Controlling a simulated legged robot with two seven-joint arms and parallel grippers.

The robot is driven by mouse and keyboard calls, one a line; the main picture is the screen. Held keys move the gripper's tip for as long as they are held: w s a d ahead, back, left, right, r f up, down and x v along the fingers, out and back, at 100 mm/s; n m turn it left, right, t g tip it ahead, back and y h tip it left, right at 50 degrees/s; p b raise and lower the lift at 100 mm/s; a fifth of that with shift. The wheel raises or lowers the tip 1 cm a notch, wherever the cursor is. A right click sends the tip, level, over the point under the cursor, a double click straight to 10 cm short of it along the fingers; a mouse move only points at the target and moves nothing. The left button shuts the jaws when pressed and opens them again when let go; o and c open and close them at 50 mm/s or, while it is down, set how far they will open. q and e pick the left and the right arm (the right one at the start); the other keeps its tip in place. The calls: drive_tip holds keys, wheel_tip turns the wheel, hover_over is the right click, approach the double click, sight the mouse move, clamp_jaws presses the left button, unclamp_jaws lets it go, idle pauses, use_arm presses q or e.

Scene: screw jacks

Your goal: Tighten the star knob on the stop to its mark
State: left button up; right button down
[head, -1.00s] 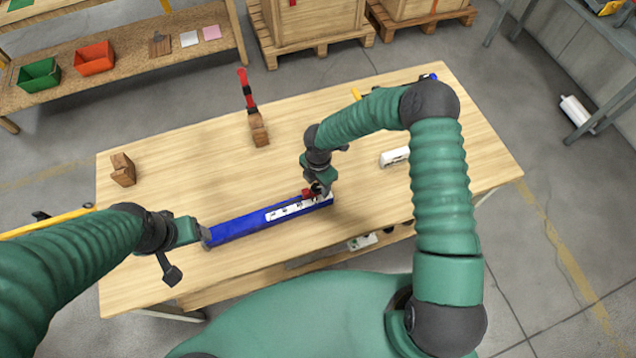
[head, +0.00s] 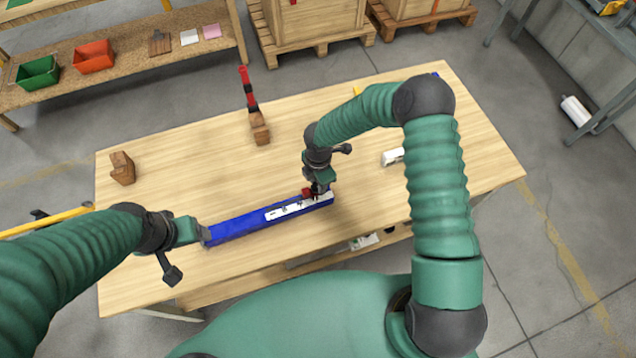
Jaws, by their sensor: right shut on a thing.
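A long blue beam (head: 238,228) with a white marked strip (head: 282,211) lies on the wooden table near its front edge. The stop, a small red part (head: 307,192), sits at the beam's right end. My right gripper (head: 317,190) points down there, shut on the star knob, which is mostly hidden by the fingers. The knob's mark is too small to make out. My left gripper (head: 203,235) is at the beam's left end; its fingers are too small and hidden to tell whether they are shut.
More wooden blocks (head: 122,168) sit at the left. The table's middle left (head: 190,165) is clear.

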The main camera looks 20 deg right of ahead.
sight(317, 185)
drive_tip(key=m+b, duration=0.1)
drive_tip(key=m, duration=0.2)
drive_tip(key=shift+a, duration=0.2)
drive_tip(key=shift+m+b, duration=0.5)
drive_tip(key=shift+m, duration=1.2)
drive_tip(key=shift+r, duration=0.1)
drive_tip(key=c, duration=1)
unclamp_jaws()
drive_tip(key=shift+c, duration=0.2)
wheel_tip(317, 185, up, 17)
drive_tip(key=b, duration=0.1)
drive_tip(key=shift+b, duration=0.35)
